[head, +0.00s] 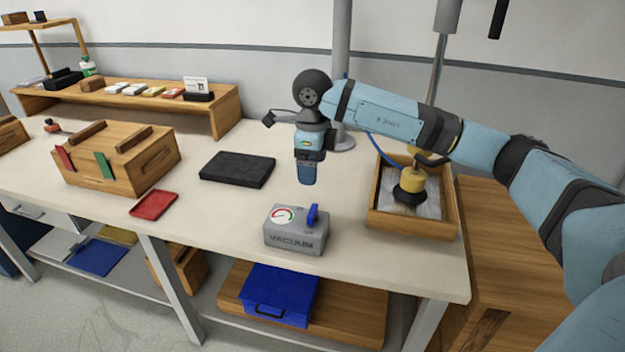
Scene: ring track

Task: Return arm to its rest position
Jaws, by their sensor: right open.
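My right arm comes in from the right side of the head view and reaches left over the workbench. My right gripper (306,174) points down above the bench, between the black pad and the wooden tray. It is open, and nothing shows in it. Below and in front of it stands the grey vacuum box (296,238) with a gauge and a blue lever; the gripper appears apart from it. My left gripper does not show.
A wooden tray (412,228) with a yellow and black suction tool (411,183) sits under my forearm. A black pad (238,169), a red tray (153,204) and a wooden box (118,160) lie left. A grey pole (342,60) rises behind the gripper. The bench front is mostly clear.

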